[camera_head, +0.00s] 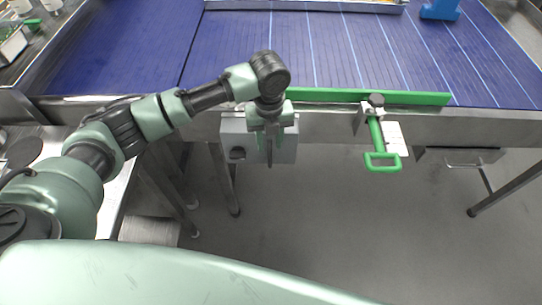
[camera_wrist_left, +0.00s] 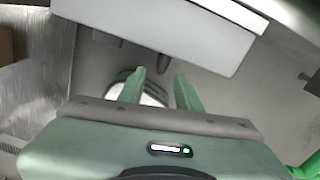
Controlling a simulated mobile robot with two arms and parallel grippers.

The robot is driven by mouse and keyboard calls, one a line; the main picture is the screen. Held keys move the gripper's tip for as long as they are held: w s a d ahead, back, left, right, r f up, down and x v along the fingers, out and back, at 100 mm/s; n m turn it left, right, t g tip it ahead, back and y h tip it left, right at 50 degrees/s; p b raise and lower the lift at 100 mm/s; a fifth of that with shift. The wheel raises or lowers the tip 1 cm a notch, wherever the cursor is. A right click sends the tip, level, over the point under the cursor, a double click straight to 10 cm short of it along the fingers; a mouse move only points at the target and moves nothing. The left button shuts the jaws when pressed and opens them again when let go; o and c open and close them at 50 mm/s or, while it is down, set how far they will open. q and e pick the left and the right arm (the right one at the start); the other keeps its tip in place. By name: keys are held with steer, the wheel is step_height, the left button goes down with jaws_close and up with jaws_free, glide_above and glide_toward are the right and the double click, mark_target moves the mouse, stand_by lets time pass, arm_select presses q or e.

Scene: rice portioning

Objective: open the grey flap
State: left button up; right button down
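A light grey box (camera_head: 286,150) hangs under the conveyor's front edge, with a dark round opening low on its left. Its front may be the grey flap, but I cannot make out a hinge or a gap. My left gripper (camera_head: 269,158) points down in front of the box and covers its middle. In the left wrist view a pale grey panel (camera_wrist_left: 165,28), apparently this box, lies just beyond the fingertips. The two fingers of my left gripper (camera_wrist_left: 159,76) are apart, with nothing between them. My right gripper is not in view.
A green bar (camera_head: 370,96) lies along the blue conveyor's (camera_head: 330,50) front edge. Farther right hangs a dark grey plate (camera_head: 460,156) with a metal handle. The floor (camera_head: 330,220) below is clear.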

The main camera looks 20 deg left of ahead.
mark_target(270, 168)
arm_select(q)
step_height(270, 168, down, 8)
steer(key=shift+r, duration=0.2)
jaws_close()
stand_by(1.5)
